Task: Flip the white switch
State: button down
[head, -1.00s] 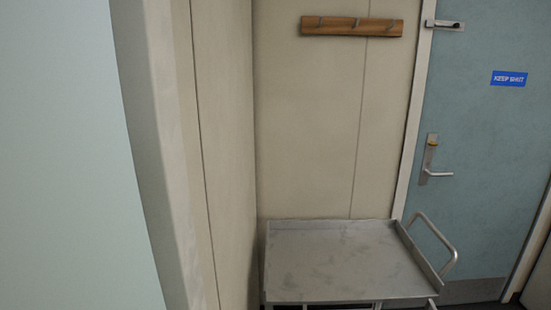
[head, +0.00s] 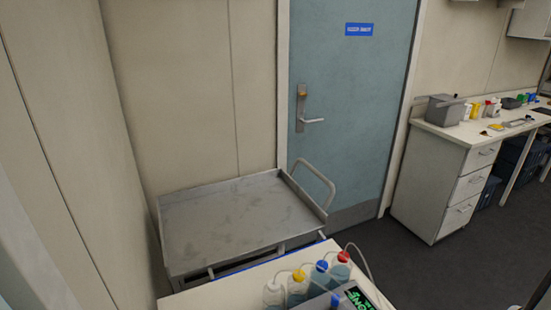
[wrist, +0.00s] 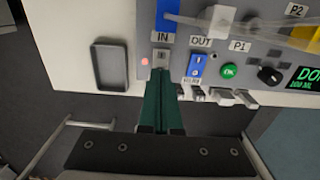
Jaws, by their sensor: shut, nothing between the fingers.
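In the wrist view my gripper (wrist: 158,78) is shut and empty, its green fingers together. Its tips are right at the front of a grey device panel (wrist: 222,58), just below the "IN" label. A small pale fitting (wrist: 161,58) shows at the fingertips; it may be the white switch, but it is partly hidden and I cannot tell its position or whether the tips touch it. A red light (wrist: 145,61) glows left of it. In the head view a device with a green display (head: 357,298) shows at the bottom edge; my gripper is not seen there.
Right of the fingers are a blue part (wrist: 196,66), a green OK button (wrist: 229,71) and a black knob (wrist: 269,75). A dark grey tray (wrist: 98,67) lies left. Bottles with coloured caps (head: 297,288) stand on the bench; a metal cart (head: 225,215) is behind.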

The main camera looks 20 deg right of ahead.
jog(key=shift+f, duration=0.6)
jog(key=shift+r, duration=3.55)
jog(key=w+a+r+n+y, duration=0.1)
jog(key=w+a+r+n, duration=0.2)
jog(key=w+a, duration=0.5)
jog(key=w+a+r+n, duration=0.3)
jog(key=w+a, duration=0.3)
jog(key=a, duration=0.4)
jog(key=s+a+n, duration=0.3)
jog(key=a, duration=0.5)
jog(key=s+a+n, duration=0.3)
jog(key=a, duration=0.5)
jog(key=shift+a+r+y, duration=0.25)
jog(key=shift+y, duration=0.15)
jog(key=shift+s, duration=0.1)
